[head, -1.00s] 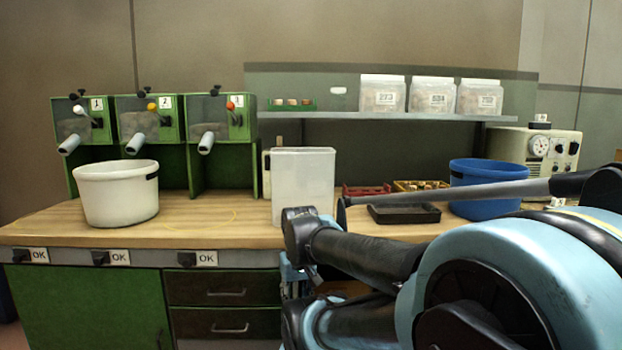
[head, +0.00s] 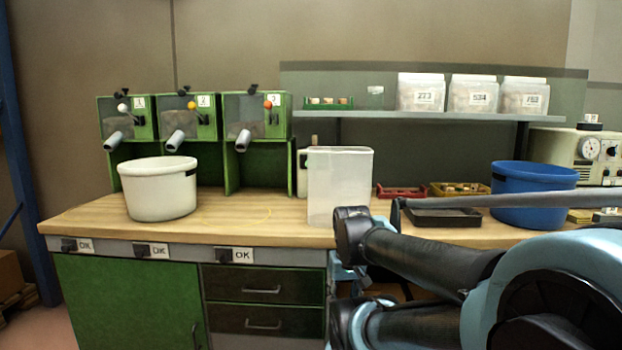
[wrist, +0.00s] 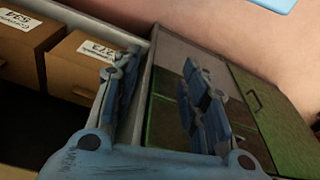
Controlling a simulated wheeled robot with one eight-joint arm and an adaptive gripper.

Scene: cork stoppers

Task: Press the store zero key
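I cannot pick out a key marked store zero in either view. A beige instrument (head: 560,147) with a round dial and knobs stands at the far right of the bench, partly cut off by the picture edge. Its small markings are too small to read. My gripper (wrist: 160,98) shows in the wrist view with its two blue fingers spread apart and nothing between them. It points down towards cardboard boxes and a green cabinet front, well away from the instrument. In the head view my folded arm covers the lower right.
The wooden bench (head: 90,219) carries a white tub (head: 157,190), a clear bin (head: 340,190), a black tray (head: 440,218) and a blue tub (head: 530,200). Green dispensers (head: 190,117) stand at the back left. Labelled cardboard boxes (wrist: 85,65) sit below.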

